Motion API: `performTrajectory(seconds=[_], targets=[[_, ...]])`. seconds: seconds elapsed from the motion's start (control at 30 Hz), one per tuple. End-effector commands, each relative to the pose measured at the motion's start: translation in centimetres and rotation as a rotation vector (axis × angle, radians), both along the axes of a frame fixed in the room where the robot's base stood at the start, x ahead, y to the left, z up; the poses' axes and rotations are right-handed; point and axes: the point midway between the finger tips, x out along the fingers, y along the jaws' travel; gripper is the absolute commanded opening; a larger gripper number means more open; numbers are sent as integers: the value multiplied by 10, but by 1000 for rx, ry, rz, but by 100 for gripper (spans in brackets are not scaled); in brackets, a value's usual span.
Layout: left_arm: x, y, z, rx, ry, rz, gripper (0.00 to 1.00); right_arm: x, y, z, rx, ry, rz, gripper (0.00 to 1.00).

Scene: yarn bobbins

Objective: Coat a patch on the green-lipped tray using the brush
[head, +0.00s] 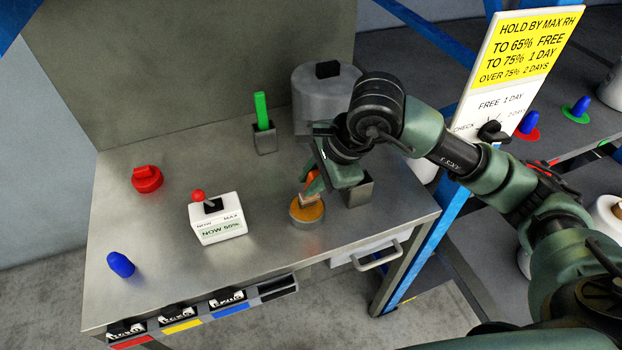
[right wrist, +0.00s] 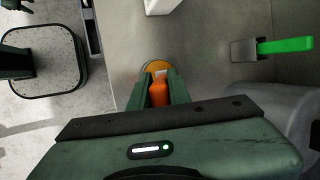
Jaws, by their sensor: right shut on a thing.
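My right gripper (head: 311,188) is shut on an orange-handled tool (right wrist: 159,92), which looks like the brush. In the head view the orange handle (head: 313,177) shows beside the finger. The tool's lower end is over or in a round metal dish with an orange top (head: 307,211); I cannot tell whether it touches. The dish also shows in the right wrist view (right wrist: 155,67), partly hidden by the fingers. I cannot make out a green-lipped tray. My left gripper is not in view.
A green-handled thing stands in a grey holder (head: 264,141). A grey drum (head: 310,92) is behind my arm. A white box with a red knob (head: 218,222), a red knob (head: 147,179) and a blue cone (head: 121,264) stand on the metal bench (head: 165,235). A sign (head: 515,70) stands right.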

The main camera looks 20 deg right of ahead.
Motion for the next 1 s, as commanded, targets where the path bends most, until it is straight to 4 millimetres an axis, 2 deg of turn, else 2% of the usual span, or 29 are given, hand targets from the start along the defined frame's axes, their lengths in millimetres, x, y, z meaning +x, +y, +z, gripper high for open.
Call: performTrajectory(seconds=[1.0], targets=[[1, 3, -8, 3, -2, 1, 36, 0, 0, -6, 0, 0, 0, 0]])
